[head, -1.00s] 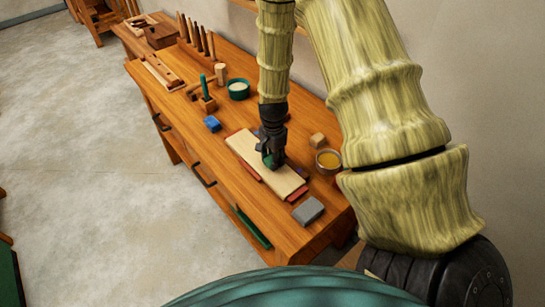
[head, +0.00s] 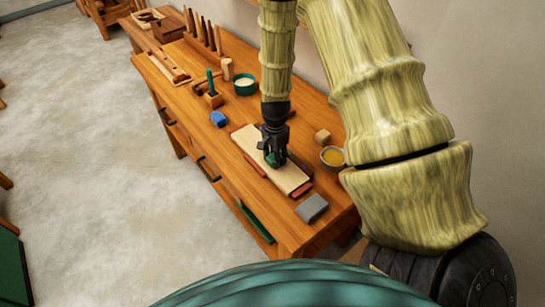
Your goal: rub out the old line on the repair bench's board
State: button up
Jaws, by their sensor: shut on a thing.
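The board (head: 290,176) is a pale wooden slab lying on the repair bench (head: 232,160), with reddish pieces along its edges. My gripper (head: 273,154) points down over the middle of the board. It is shut on a small green thing (head: 270,159), mostly hidden by the fingers, which is at or just above the board's surface; I cannot tell if it touches. No line can be made out on the board at this size, and the gripper covers part of it.
A grey block (head: 312,207) lies near the board's close end, and a blue block (head: 218,119) beyond its far end. A bowl of yellow stuff (head: 332,157) and a wooden cube (head: 322,136) stand to the right. A green pot (head: 244,85) and several upright tools stand farther back.

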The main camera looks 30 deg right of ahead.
jog(key=shift+d, duration=0.8)
jog(key=shift+s+a+f, duration=0.1)
jog(key=shift+s+a, duration=0.05)
jog(key=shift+a, duration=1.4)
jog(key=shift+p, duration=0.3)
jog(key=shift+r+p, duration=2.2)
jog(key=shift+r, duration=0.9)
jog(key=shift+f, duration=0.15)
jog(key=shift+f+b, duration=1.3)
jog(key=shift+f, duration=1)
jog(key=shift+a+f+b, duration=0.1)
jog(key=shift+f+b, duration=0.2)
jog(key=shift+f, duration=0.25)
